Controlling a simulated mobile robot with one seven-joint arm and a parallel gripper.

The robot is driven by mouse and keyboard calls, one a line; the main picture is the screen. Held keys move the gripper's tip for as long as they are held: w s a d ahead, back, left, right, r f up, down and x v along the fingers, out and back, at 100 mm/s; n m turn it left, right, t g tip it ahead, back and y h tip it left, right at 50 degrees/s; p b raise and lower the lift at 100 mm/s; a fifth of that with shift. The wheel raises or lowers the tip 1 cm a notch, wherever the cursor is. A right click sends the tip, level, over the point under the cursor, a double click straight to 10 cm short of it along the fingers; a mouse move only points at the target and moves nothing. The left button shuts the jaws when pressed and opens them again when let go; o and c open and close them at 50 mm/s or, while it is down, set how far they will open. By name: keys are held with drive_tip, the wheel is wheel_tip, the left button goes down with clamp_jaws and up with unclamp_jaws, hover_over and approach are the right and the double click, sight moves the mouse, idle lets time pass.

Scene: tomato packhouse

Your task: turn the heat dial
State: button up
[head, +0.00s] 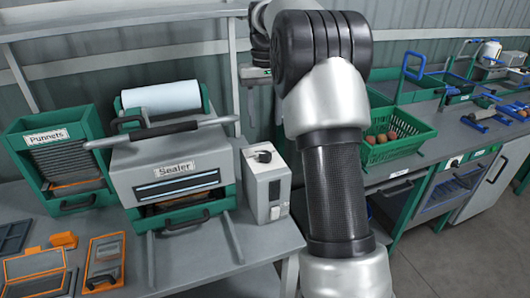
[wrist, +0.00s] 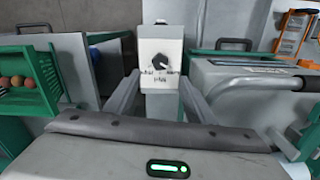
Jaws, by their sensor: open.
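The heat dial (head: 263,156) is a small black knob on the sloped top of a white control box (head: 268,192), right of the sealer (head: 172,172). In the wrist view the dial (wrist: 160,60) shows dark against the box's pale face, with small markings around it. My gripper (wrist: 160,78) is open, its two grey fingers spread left and right of the box face in the picture. The dial appears between and beyond the fingertips, with no contact visible. In the head view my arm hides most of the gripper, behind and above the box.
A Punnets holder (head: 60,160) stands left of the sealer. The sealer's raised handle (head: 158,133) reaches toward the control box. A green crate (head: 403,150) of tomatoes sits on the right bench. Orange-framed trays (head: 104,262) lie at the front left.

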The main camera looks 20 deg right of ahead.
sight(265, 154)
wheel_tip(265, 154, down, 12)
drive_tip(key=shift+r+b, duration=0.15)
drive_tip(key=shift+b, duration=0.4)
drive_tip(key=shift+c, duration=0.4)
drive_tip(key=c, duration=0.9)
drive_tip(key=shift+c, duration=0.2)
